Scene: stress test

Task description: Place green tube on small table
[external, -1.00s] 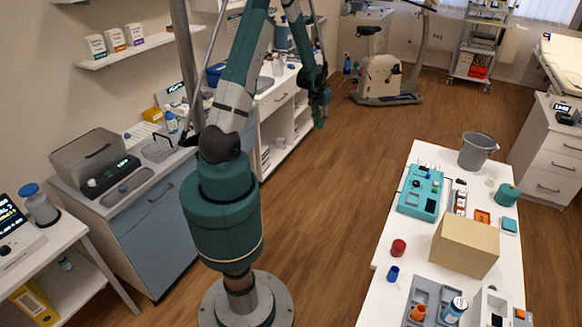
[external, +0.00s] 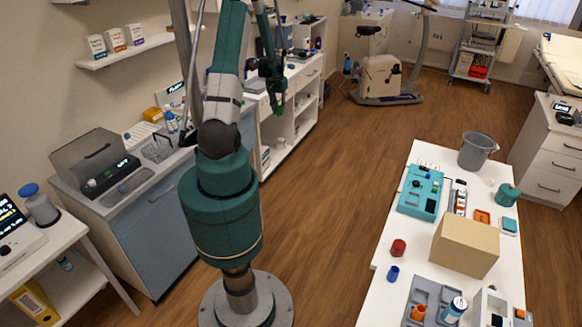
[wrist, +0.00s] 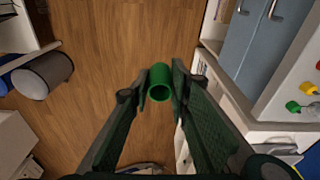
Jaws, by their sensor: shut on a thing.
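My gripper (external: 274,88) is in the external view, in front of the white shelf unit along the left wall. In the wrist view my gripper (wrist: 161,76) is shut on the green tube (wrist: 160,92), with a finger on each side of it. The tube's open round end faces the camera, and bare floor shows beyond it. In the external view the green tube (external: 279,112) is a small green bit below the fingers. A small white table (external: 90,262) stands at the lower left, partly cut off; I cannot tell if it is the task's table.
A long white table (external: 386,250) at the right holds a cardboard box (external: 466,246), a grey bucket (external: 477,150) and a teal case (external: 420,192). A counter with a blue-grey cabinet (external: 165,235) stands left of my base. The wooden floor (external: 335,190) between is clear.

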